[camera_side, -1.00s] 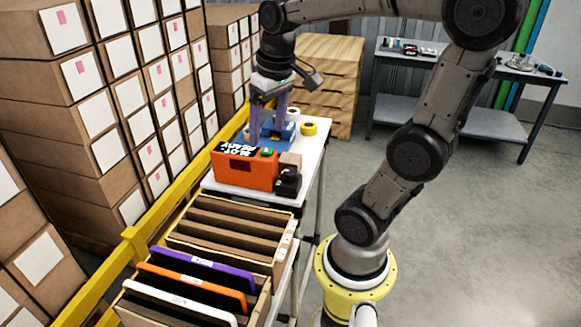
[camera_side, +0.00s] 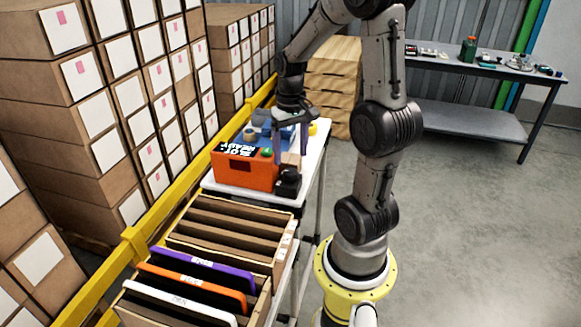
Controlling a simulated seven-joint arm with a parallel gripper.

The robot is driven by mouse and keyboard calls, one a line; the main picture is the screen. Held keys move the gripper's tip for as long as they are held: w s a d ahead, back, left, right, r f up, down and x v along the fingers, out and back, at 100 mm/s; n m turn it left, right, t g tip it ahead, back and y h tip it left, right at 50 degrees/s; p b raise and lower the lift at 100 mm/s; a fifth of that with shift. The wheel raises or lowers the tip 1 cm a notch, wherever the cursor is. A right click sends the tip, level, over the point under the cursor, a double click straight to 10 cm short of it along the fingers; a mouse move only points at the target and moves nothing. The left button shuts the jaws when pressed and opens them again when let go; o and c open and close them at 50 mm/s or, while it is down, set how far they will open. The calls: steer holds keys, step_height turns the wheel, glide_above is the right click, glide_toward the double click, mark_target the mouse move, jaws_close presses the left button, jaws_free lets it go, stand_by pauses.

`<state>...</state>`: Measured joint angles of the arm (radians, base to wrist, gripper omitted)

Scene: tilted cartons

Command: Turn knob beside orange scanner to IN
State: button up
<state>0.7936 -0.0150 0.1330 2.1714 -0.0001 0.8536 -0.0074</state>
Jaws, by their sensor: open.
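The orange scanner (camera_side: 243,171) with a black label and a green button stands on the white table (camera_side: 310,160). A small black device (camera_side: 289,182) sits at its right front corner, with a tan block (camera_side: 291,160) just behind it. The knob and its IN mark are too small to make out. My gripper (camera_side: 291,154) points down with its two fingers apart, one on either side of the tan block in this view. Whether the fingers touch anything cannot be told.
A blue device (camera_side: 262,128) stands behind the scanner, with a yellow roll (camera_side: 313,129) to its right. A carton rack (camera_side: 215,235) holding purple, orange and white folders is in front. A yellow rail (camera_side: 165,215) and stacked boxes (camera_side: 75,120) line the left.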

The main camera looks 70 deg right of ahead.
mark_target(290, 171)
steer(key=shift+f, duration=2.65)
jaws_close()
